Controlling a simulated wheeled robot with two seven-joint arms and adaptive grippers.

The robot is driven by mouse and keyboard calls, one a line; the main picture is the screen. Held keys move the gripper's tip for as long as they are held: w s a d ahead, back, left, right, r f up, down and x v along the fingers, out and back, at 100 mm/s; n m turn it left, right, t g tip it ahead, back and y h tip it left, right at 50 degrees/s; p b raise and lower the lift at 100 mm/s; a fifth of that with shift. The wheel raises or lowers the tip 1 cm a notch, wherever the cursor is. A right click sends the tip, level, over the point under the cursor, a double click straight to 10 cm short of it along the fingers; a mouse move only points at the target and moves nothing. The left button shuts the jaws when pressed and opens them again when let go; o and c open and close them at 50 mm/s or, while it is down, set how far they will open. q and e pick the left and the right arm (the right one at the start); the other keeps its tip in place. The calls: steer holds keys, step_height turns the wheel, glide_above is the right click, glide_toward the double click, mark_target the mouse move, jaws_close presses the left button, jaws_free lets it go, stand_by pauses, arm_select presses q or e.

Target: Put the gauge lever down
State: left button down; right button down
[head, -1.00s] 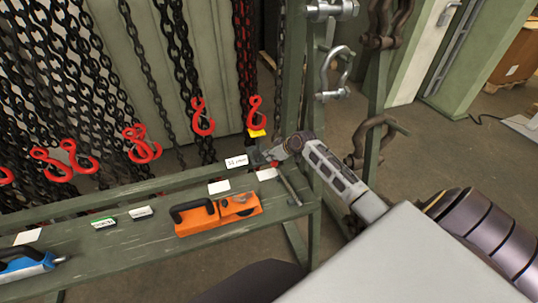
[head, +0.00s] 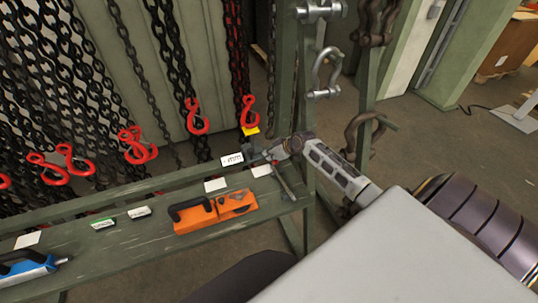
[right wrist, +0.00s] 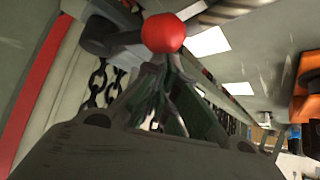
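The gauge lever shows in the right wrist view as a red ball knob (right wrist: 162,33) with a dark bar beside it. My right gripper (right wrist: 166,62) has its fingers drawn together right at the knob; whether they touch or grip it I cannot tell. In the head view the right gripper (head: 262,156) comes in from the right over the end of the bench, beside a small white readout (head: 231,159) with "mm" on it. The lever is small and partly hidden there. My left gripper is not in view.
The green bench (head: 110,255) carries an orange tool (head: 215,212) with a black handle, a blue tool (head: 25,268), small labelled blocks and white cards. Chains with red hooks (head: 197,116) hang behind. A shackle (head: 326,73) hangs by the post at right.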

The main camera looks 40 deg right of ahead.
step_height(320, 180, up, 10)
stand_by(0.8)
stand_by(0.3)
